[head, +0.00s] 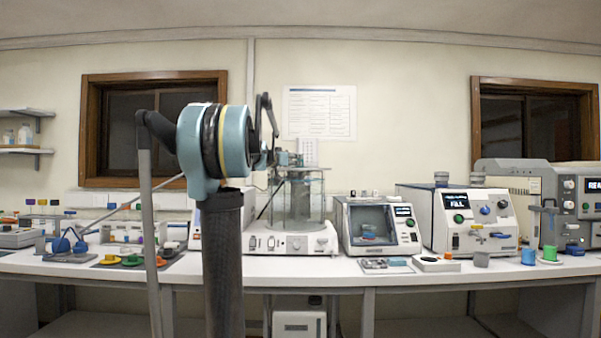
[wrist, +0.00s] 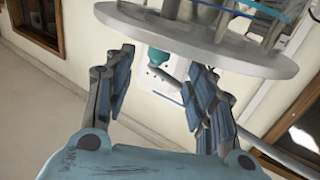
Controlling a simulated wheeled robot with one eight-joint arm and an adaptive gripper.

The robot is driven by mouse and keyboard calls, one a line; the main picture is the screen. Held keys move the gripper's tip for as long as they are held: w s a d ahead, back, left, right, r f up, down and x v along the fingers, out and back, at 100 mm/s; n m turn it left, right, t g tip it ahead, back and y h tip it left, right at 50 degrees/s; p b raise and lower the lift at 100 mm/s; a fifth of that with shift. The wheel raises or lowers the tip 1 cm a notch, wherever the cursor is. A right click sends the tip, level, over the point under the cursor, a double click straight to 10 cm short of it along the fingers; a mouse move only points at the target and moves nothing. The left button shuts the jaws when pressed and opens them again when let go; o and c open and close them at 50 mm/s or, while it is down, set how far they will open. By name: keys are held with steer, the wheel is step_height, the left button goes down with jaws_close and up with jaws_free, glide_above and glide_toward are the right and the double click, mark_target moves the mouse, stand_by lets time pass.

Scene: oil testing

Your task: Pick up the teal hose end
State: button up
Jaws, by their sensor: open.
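In the wrist view, a small teal piece (wrist: 158,55), which looks like the hose end, shows just under the edge of a pale round lid (wrist: 200,42). A thin grey tube runs from it toward the lower right. My gripper (wrist: 164,64) is open, with one finger on each side of the teal piece in the picture. No finger visibly touches it, and I cannot tell its depth between them. In the head view, a teal piece (head: 283,158) shows on top of the glass vessel (head: 300,200). My arm hides most of the gripper there.
The round lid and its rods sit close above my fingers in the wrist view. In the head view, a white bench (head: 345,277) carries a small windowed instrument (head: 377,226), a larger instrument with a screen (head: 475,235) and coloured caps at left. A wall poster (head: 319,112) hangs behind.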

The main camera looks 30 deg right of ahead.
steer(key=shift+x, duration=4.3)
steer(key=shift+r, duration=0.15)
steer(key=shift+c, duration=0.3)
steer(key=shift+s, duration=0.1)
jaws_close()
